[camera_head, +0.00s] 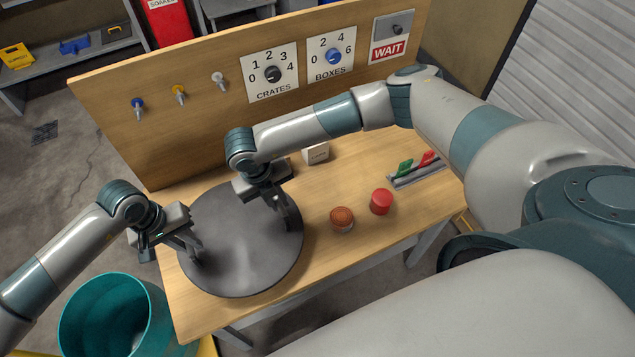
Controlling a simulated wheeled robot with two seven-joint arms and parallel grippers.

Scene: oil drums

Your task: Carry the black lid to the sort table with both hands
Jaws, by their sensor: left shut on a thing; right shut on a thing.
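The black lid (240,262) is a large dark grey disc above the left part of the wooden sort table (330,262). I cannot tell whether it touches the tabletop. My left gripper (192,256) is shut on the lid at its left edge. My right gripper (283,218) comes over the lid from above and is shut on it at the upper right. The fingertips of both grippers are partly hidden by their own bodies.
A rusty-topped can (342,219) and a red can (381,201) stand right of the lid. A white box (316,153) and a tray with green and red clips (417,170) stand behind. A backboard (210,125) closes the rear. A teal drum (115,318) stands at lower left.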

